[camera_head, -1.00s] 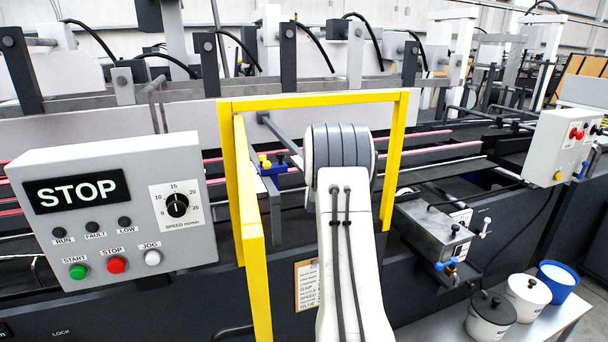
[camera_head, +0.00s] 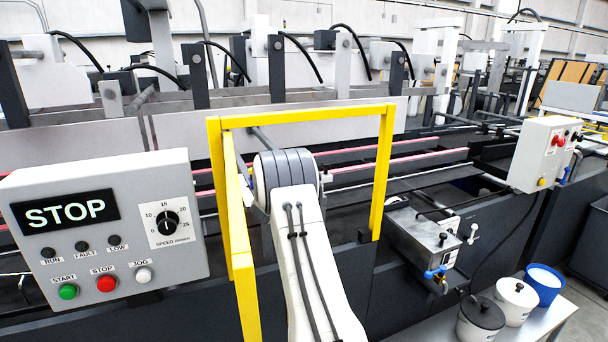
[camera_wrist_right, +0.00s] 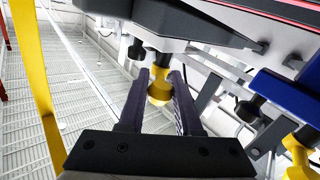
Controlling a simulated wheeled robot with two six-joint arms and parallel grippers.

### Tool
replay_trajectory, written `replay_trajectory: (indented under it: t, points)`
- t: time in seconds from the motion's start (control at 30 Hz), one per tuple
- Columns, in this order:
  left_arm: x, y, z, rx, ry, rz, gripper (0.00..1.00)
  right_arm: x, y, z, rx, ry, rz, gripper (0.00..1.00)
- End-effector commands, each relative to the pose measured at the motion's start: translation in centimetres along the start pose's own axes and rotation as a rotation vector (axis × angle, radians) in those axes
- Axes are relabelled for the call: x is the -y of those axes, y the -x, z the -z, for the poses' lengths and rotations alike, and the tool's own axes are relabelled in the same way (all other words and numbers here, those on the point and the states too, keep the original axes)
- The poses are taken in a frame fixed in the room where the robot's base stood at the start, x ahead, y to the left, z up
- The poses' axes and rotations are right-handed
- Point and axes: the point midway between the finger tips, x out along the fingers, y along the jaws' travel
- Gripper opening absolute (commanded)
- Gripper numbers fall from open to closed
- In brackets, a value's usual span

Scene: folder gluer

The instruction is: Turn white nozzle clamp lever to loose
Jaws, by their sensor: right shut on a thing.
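My right gripper (camera_wrist_right: 160,88) shows in the right wrist view, with its two dark fingers on either side of a yellow knob (camera_wrist_right: 160,92) and shut on it. The knob hangs on a short stem below a dark machine part. In the head view my own arm hides this gripper and the knob. A small white lever (camera_head: 473,233) shows beside the metal glue tank on the right; I cannot tell whether it is the nozzle clamp lever. No white lever is clear in the wrist view. My left gripper is in neither view.
A yellow guard frame (camera_head: 300,118) stands around my arm. A control box (camera_head: 105,235) reading STOP is at left. Close to the right finger are a blue block (camera_wrist_right: 280,98) and another yellow knob (camera_wrist_right: 298,160). Several pots stand on a bench at lower right.

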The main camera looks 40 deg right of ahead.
Motion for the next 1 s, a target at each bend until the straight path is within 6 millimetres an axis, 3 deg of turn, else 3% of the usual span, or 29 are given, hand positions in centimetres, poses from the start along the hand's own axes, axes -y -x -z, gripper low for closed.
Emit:
replay_trajectory:
  t: [0.2, 0.23, 0.3, 0.67, 0.9, 1.0]
  points:
    - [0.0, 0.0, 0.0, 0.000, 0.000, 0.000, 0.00, 0.0, 0.0, 0.2, -0.004, -0.003, 0.000, 0.00]
    - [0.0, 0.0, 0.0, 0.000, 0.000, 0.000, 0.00, 0.0, 0.0, 0.2, -0.005, -0.003, 0.000, 0.45]
    - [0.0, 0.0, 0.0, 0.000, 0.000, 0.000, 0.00, 0.0, 0.0, 0.2, -0.004, -0.002, 0.000, 0.62]
    - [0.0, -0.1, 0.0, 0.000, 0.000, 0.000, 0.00, -0.1, 0.0, 0.4, -0.003, -0.002, 0.000, 0.62]
    - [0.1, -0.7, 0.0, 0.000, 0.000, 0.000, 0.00, -0.8, 0.0, 4.2, -0.009, -0.007, -0.001, 0.62]
    - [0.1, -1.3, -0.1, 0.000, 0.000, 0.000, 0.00, -3.3, 0.0, 4.8, -0.005, -0.003, -0.004, 0.62]
